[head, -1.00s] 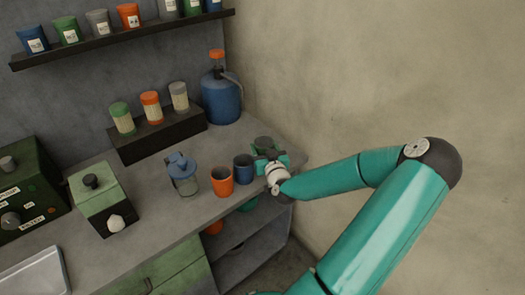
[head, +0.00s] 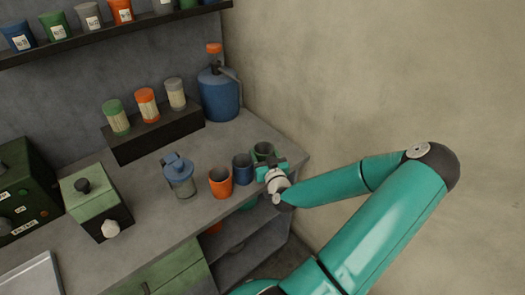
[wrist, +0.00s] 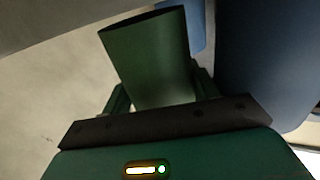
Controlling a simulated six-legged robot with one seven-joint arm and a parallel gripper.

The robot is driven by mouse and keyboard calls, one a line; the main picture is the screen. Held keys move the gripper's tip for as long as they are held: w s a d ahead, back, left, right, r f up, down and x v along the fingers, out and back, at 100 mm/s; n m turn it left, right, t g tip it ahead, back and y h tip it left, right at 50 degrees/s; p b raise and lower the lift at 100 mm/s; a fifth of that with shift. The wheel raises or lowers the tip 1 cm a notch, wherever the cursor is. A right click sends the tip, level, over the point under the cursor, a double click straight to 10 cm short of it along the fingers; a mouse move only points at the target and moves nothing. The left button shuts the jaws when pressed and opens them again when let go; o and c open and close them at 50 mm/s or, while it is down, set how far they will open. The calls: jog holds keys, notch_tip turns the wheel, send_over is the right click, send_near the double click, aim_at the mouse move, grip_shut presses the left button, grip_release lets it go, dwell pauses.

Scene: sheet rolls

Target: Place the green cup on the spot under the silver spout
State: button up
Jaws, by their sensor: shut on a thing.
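The green cup (head: 264,149) is at the right end of the counter, beside the blue cup. My gripper (head: 266,163) is shut on it from the front right. In the wrist view the green cup (wrist: 150,55) stands out from between the fingers of my gripper (wrist: 160,95), and its lower part is hidden. I cannot tell whether its base touches the counter. I cannot clearly make out a silver spout or the spot under it. A pale rounded part (head: 112,228) sticks out from the front of a green and black box (head: 93,203) at the left.
A blue cup (head: 242,169), an orange cup (head: 220,183) and a blue-lidded jar (head: 179,176) stand left of my gripper. A large blue jug (head: 219,95) stands behind. A metal tray (head: 35,283) lies front left. The counter between jar and green box is clear.

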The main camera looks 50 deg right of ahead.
jog(key=shift+w+d+f, duration=0.15)
jog(key=shift+d+f, duration=0.1)
jog(key=shift+d, duration=0.15)
jog(key=shift+a+r, duration=0.1)
jog(key=shift+a, duration=0.1)
jog(key=shift+d+f, duration=0.1)
jog(key=shift+f, duration=0.1)
jog(key=o, duration=1)
jog(key=shift+s, duration=0.2)
jog(key=shift+o, duration=0.2)
jog(key=shift+f, duration=0.1)
